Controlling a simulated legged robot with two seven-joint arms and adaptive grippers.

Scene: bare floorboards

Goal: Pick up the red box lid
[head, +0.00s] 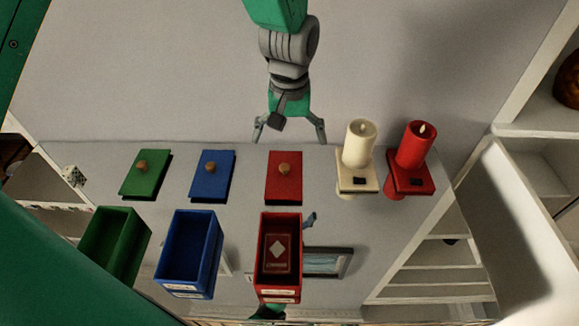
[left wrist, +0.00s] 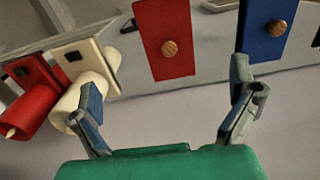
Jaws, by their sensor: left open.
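The red box lid (head: 284,188) lies flat on the grey surface with a round wooden knob on top, behind the open red box (head: 262,285). In the left wrist view the lid (left wrist: 150,25) and its knob (left wrist: 170,47) show ahead of the fingers. My left gripper (head: 290,138) is open and empty, just beyond the lid's far edge in the head view. In the left wrist view its fingers (left wrist: 163,78) are spread wide, with the lid beyond the gap. A grey-blue tip beside the red box may be my right gripper (head: 310,219); the rest is hidden.
A blue lid (head: 212,180) and green lid (head: 141,183) lie left of the red one, behind open blue (head: 190,255) and green boxes (head: 103,245). A cream candle (head: 358,145) and a red candle (head: 415,146) stand close on the right. White shelves (head: 445,255) are farther right.

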